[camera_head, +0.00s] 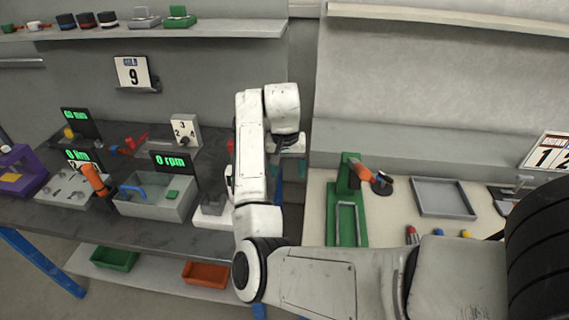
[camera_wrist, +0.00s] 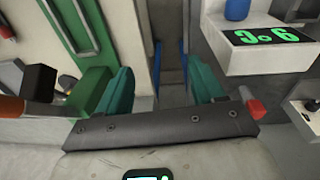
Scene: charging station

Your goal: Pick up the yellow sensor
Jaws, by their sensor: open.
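A small yellow piece (camera_head: 69,133) stands by the "60 mm" display at the far left of the dark bench. Another small yellow piece (camera_head: 466,233) lies at the right on the pale bench, partly behind my arm. I cannot tell which is the yellow sensor. My gripper (camera_wrist: 163,88) is open, its two teal fingers wide apart with nothing between them. It points down over the gap between the two benches, far from both yellow pieces. In the head view my arm mostly hides it. No yellow thing shows in the wrist view.
A green press (camera_head: 348,215) and a grey tray (camera_head: 442,197) stand on the pale bench. A grey box (camera_head: 158,200) and a purple device (camera_head: 18,170) stand on the dark bench.

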